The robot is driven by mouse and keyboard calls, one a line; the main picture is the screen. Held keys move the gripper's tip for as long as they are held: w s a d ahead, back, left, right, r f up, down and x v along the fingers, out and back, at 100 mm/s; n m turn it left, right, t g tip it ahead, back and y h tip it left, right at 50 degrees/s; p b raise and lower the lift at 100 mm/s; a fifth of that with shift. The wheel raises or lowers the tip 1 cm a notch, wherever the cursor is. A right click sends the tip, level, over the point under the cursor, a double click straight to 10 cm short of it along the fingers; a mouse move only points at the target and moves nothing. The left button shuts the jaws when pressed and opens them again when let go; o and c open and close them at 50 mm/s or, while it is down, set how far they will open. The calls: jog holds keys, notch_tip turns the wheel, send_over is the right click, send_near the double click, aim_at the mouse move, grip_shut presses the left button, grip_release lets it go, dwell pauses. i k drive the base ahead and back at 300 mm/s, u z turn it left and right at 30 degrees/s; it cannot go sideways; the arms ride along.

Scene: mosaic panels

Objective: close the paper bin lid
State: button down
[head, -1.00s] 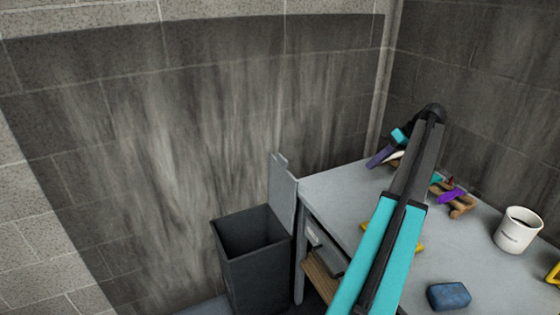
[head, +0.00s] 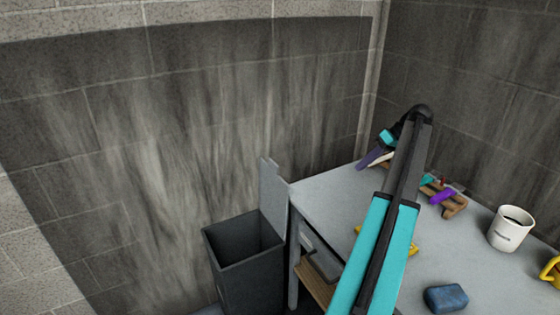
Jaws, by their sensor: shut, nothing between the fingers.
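The paper bin (head: 254,278) is a dark grey square bin on the floor, left of the table, with its open top and dark inside showing. Its lid (head: 272,201) is a lighter grey panel that stands upright at the bin's right rim, close to the table's corner. The lid is open. My arm, with teal and black links, rises from the bottom of the head view across the table and bends at the top. My gripper's fingers do not show; the far end of the arm is hidden behind the bend or too small to make out.
The grey table (head: 325,200) stands right of the bin, with a drawer and a wooden shelf below. On it are a white mug (head: 510,230), a blue block (head: 445,298), a purple item (head: 442,196) and yellow pieces. A stained block wall (head: 150,150) is behind the bin.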

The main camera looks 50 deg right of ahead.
aim_at(274, 191)
jog(key=i, duration=0.85)
jog(key=u, duration=0.05)
